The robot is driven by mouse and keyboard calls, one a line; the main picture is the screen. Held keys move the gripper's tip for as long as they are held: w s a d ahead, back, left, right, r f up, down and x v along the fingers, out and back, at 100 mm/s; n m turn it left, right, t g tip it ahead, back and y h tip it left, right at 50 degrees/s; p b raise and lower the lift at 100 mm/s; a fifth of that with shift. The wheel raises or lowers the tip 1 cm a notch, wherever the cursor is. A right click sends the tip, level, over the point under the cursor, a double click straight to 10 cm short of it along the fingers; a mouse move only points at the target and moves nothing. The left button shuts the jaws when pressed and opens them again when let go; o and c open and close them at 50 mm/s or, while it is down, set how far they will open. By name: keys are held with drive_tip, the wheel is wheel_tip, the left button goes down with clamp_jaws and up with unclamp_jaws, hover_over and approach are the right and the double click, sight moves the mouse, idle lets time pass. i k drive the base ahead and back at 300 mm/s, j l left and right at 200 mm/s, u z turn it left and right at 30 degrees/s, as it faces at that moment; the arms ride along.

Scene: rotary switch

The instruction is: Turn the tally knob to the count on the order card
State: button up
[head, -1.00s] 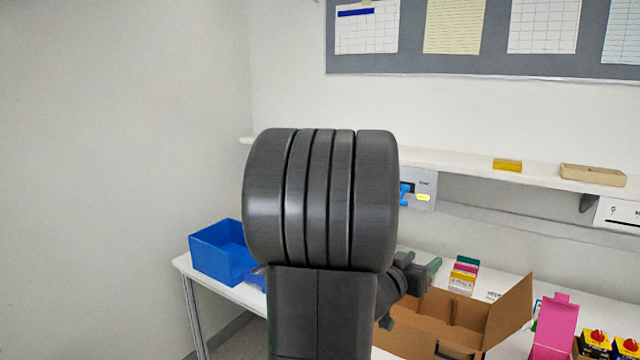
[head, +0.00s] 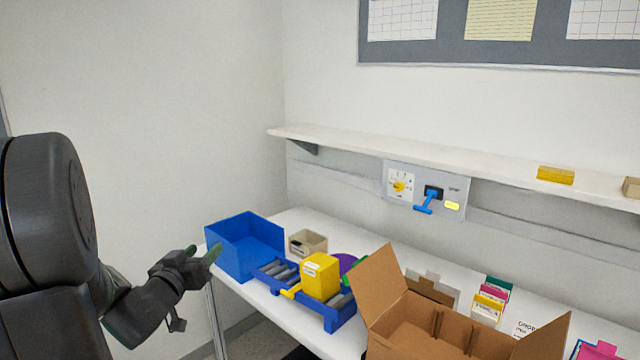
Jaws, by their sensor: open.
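A yellow knob (head: 399,187) sits on a white dial on the grey wall panel (head: 448,192), under the shelf. The dial's marks and the knob's pointing direction are too small to read. My gripper (head: 203,254) is at the left, by the blue bin, with its green-tipped fingers apart and nothing visible between them. It is well to the left of the knob and lower in the picture, not touching it. I cannot pick out the order card for certain; several coloured cards stand in a holder (head: 490,302) on the table, their writing unreadable.
A blue lever (head: 430,200) is beside the dial. Below are a blue bin (head: 228,258), a roller stand (head: 333,318) with a yellow box (head: 320,275), and an open cardboard box (head: 420,335). The shelf (head: 340,142) juts out above the panel. The space before the dial looks clear.

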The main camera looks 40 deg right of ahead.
sight(399, 186)
drive_tip(key=u, duration=0.45)
drive_tip(key=l+u, duration=0.1)
drive_tip(key=u, duration=0.85)
drive_tip(key=l+u, duration=0.15)
drive_tip(key=u, duration=1.25)
drive_tip(key=l+u, duration=0.1)
drive_tip(key=u, duration=0.35)
drive_tip(key=k+l+u, duration=0.15)
drive_tip(key=k+u, duration=0.2)
drive_tip(key=k+l+z, duration=0.1)
drive_tip(key=z, duration=1.45)
drive_tip(key=l+z, duration=0.15)
drive_tip(key=z, duration=0.75)
drive_tip(key=l+z, duration=0.15)
drive_tip(key=z, duration=0.35)
drive_tip(key=l+z, duration=0.1)
drive_tip(key=z, duration=0.8)
drive_tip(key=l+z, duration=0.1)
drive_tip(key=z, duration=0.35)
drive_tip(key=i+z, duration=0.1)
drive_tip(key=z, duration=0.35)
